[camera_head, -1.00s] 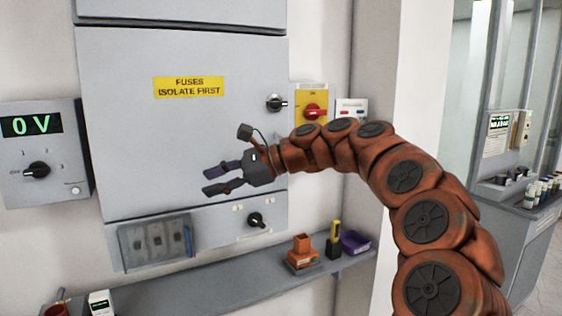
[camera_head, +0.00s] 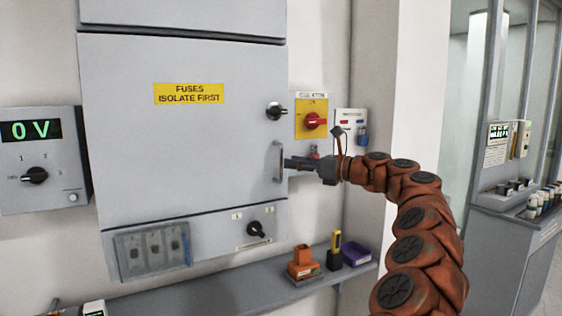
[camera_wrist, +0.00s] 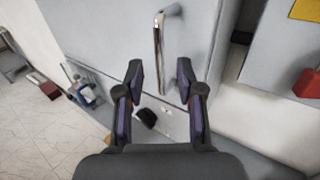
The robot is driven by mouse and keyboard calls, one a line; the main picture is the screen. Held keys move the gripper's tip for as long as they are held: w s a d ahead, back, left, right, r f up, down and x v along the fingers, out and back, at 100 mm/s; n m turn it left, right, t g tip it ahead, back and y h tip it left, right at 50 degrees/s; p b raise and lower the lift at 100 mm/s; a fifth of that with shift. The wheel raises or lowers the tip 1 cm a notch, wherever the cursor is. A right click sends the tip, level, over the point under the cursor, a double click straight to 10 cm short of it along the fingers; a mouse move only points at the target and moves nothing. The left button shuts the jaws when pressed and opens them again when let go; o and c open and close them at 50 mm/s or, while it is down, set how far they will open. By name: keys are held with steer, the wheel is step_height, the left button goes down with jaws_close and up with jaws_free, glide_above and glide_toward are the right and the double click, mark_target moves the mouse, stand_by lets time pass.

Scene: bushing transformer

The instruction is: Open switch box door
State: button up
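The switch box door (camera_head: 180,140) is a large grey panel with a yellow "FUSES ISOLATE FIRST" label, and it looks shut. Its vertical metal handle (camera_head: 279,161) is near the door's right edge. The handle also shows in the wrist view (camera_wrist: 158,38), ahead of the fingers. My gripper (camera_head: 290,163) is just right of the handle in the head view. In the wrist view my gripper (camera_wrist: 160,82) is open, with a gap between its two fingers and nothing held. A black rotary knob (camera_head: 276,111) sits above the handle.
A red and yellow isolator switch (camera_head: 312,119) is on the wall to the right. A second knob (camera_head: 256,229) is on the panel below the door. A grey shelf (camera_head: 215,292) runs underneath, holding an orange holder (camera_head: 303,262) and a purple bin (camera_head: 356,253).

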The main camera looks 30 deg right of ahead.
mark_target(281, 178)
steer(key=x, duration=0.5)
steer(key=shift+p, duration=0.3)
steer(key=shift+c, duration=0.3)
jaws_close()
